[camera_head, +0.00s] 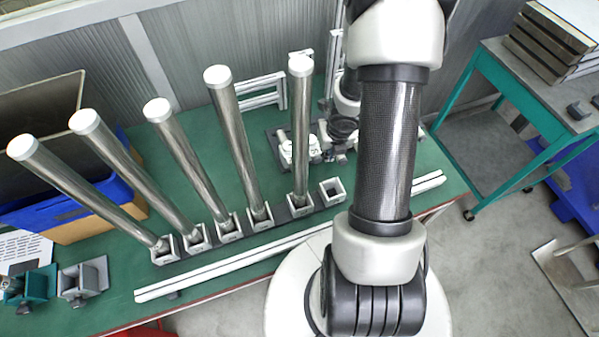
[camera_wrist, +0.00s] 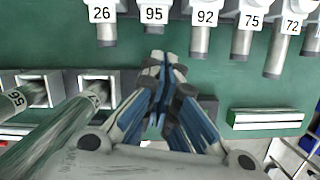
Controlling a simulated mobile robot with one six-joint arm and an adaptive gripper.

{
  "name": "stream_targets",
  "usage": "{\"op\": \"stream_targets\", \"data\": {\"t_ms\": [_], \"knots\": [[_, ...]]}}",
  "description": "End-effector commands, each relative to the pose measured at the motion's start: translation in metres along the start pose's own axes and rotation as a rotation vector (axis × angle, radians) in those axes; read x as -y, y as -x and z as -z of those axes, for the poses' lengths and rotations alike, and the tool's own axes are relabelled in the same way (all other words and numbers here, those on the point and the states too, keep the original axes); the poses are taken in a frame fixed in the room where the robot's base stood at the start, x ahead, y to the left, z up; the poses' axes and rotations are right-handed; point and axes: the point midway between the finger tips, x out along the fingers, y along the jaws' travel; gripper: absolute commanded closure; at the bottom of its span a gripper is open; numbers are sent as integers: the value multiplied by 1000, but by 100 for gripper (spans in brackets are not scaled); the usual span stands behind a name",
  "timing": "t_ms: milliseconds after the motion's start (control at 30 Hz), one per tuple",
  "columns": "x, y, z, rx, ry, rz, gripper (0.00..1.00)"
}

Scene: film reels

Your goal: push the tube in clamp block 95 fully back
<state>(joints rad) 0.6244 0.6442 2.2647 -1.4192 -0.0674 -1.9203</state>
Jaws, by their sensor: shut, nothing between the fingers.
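Clamp block 95 (camera_wrist: 153,14) is at the top of the wrist view, between blocks 26 and 92. It is white with a black number on a white tag. Its grey tube (camera_wrist: 154,36) sticks out of the block toward my gripper. My gripper (camera_wrist: 160,58) is shut and empty, with its fingertips right at the tube's end. The tips partly hide that end, and I cannot tell whether they touch it. In the head view my arm covers most of this spot.
Block 26 (camera_wrist: 103,13) and block 92 (camera_wrist: 205,17) flank it closely, each with a protruding tube. Block 75 (camera_wrist: 251,20) and block 72 (camera_wrist: 289,22) are further right. Tall tubes (camera_head: 180,150) stand in square sockets left of my arm. A pale rail (camera_head: 225,263) lies in front.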

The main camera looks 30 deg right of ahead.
Motion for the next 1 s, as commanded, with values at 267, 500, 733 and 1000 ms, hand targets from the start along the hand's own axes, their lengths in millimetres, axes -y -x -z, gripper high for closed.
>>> {"op": "stream_targets", "data": {"t_ms": [267,500,733,1000], "knots": [[5,-11,11,-9,185,-31,100],[3,-53,12,-9,182,-30,100],[3,-87,12,-8,180,-29,100],[2,-100,11,-8,180,-29,100]]}}
